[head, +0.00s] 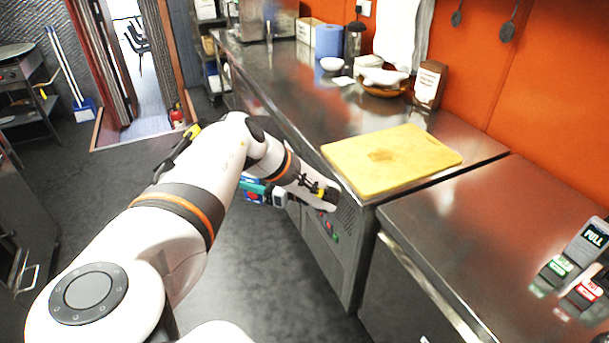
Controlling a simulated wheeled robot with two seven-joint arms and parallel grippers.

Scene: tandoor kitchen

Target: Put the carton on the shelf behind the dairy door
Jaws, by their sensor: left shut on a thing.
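My left arm reaches from the lower left to the front of the steel counter. Its gripper (268,193) is mostly hidden behind its own wrist and is shut on a small blue, teal and red item, seemingly the carton (253,188). The carton is in front of the counter's side, below the top, and only part of it shows. A steel under-counter unit with a control panel (329,227) is just right of the wrist. I cannot tell which door is the dairy door, and no open door or shelf behind one shows. My right gripper is out of view.
A yellow cutting board (390,160) lies on the counter (300,95). A brown box (430,84), a bowl (382,88) and a blue roll (328,41) stand at the back. Labelled holders (588,240) stand at right. The dark floor (255,270) is clear.

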